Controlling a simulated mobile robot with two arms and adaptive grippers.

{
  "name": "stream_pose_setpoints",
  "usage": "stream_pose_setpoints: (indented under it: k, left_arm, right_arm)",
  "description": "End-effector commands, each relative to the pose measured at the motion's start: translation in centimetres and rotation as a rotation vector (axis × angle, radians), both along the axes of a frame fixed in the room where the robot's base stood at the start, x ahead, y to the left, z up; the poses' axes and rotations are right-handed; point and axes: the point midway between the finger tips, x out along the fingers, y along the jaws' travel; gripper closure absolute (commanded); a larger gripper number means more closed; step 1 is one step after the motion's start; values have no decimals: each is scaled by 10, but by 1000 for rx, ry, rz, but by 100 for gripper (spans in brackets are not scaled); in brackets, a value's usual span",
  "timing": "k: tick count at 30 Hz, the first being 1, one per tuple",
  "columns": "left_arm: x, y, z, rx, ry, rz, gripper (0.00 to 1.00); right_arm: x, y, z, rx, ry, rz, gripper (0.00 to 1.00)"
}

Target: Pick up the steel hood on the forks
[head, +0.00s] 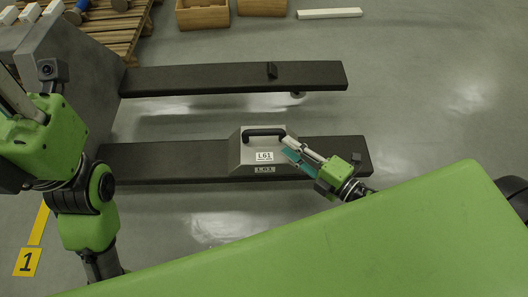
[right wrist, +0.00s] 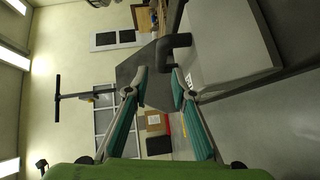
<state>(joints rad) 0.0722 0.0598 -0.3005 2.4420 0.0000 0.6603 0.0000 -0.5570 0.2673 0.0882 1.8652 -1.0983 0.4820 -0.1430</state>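The steel hood (head: 250,160) sits on the near fork (head: 160,165). It is a grey box with sloped sides, a label L61 and a black bar handle (head: 264,132) on top. My right gripper (head: 296,148) is at the hood's right side, close to the handle's right end. In the right wrist view its teal fingers (right wrist: 159,78) are apart, with the handle (right wrist: 174,47) just ahead of the tips and the hood's grey side (right wrist: 230,38) at the right. I cannot tell whether the handle lies between the fingers. My left gripper is out of view; only its arm shows.
A large grey upright body (head: 75,75) stands at the left end of the forks. A pallet (head: 115,30), wooden boxes (head: 203,14) and a white bar (head: 330,13) lie behind. Floor between the forks is clear.

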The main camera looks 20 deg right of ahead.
Motion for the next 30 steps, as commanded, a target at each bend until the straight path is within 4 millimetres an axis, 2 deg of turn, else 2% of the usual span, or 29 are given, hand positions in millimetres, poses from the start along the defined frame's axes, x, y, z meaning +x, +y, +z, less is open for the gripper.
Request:
stream_pose_setpoints:
  k: [3,6,13,21,30]
  left_arm:
    - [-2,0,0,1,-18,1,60]
    - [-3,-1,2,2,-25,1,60]
    - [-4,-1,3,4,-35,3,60]
    - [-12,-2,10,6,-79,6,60]
    - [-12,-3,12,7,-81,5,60]
  right_arm:
    - [22,11,-4,-1,-4,1,77]
    - [35,17,-7,0,-1,0,77]
    - [49,26,-10,0,0,-1,77]
    - [82,45,-16,0,-1,-2,77]
    - [89,49,-17,1,2,-2,77]
